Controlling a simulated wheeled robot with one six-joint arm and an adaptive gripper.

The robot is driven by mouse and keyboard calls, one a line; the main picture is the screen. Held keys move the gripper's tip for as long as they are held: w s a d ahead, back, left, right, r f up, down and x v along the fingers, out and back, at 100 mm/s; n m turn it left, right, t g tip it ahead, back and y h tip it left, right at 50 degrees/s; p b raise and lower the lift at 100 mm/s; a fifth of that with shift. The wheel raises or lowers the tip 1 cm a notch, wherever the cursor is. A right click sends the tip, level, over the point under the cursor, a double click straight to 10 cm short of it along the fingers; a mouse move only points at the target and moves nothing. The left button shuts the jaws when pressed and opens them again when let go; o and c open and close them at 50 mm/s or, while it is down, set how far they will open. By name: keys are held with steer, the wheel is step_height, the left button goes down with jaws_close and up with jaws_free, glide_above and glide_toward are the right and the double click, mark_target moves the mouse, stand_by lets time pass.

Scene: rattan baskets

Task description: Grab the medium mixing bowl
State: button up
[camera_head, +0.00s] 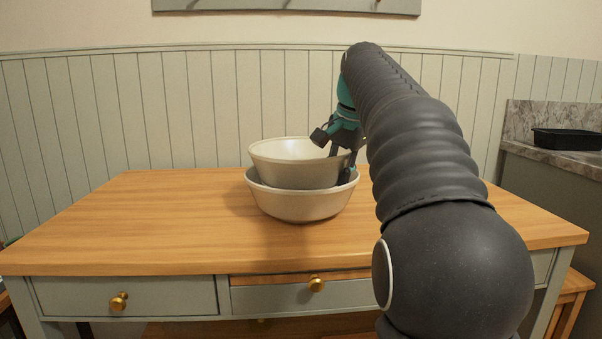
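Two pale bowls are stacked on the wooden table. The upper bowl (285,170), greyish beige and the narrower of the two, sits inside the wider off-white lower bowl (300,206), slightly toward its left side. Which one is the medium mixing bowl I cannot tell for certain; the upper one is the smaller. My gripper (343,163) is at the right side of the stack, pointing down. One dark finger shows over the inside of the upper bowl's rim, and another is outside it by the lower bowl's right rim. Whether the fingers press on the wall is not clear.
The wooden table (140,220) is clear to the left of the bowls. Its drawers with brass knobs face me. A panelled wall (110,110) stands behind. My arm covers the table's right part. A black tray (567,139) rests on a stone counter at far right.

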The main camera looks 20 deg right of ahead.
jaws_close()
steer(key=shift+r+p, duration=0.65)
steer(key=shift+r, duration=4.45)
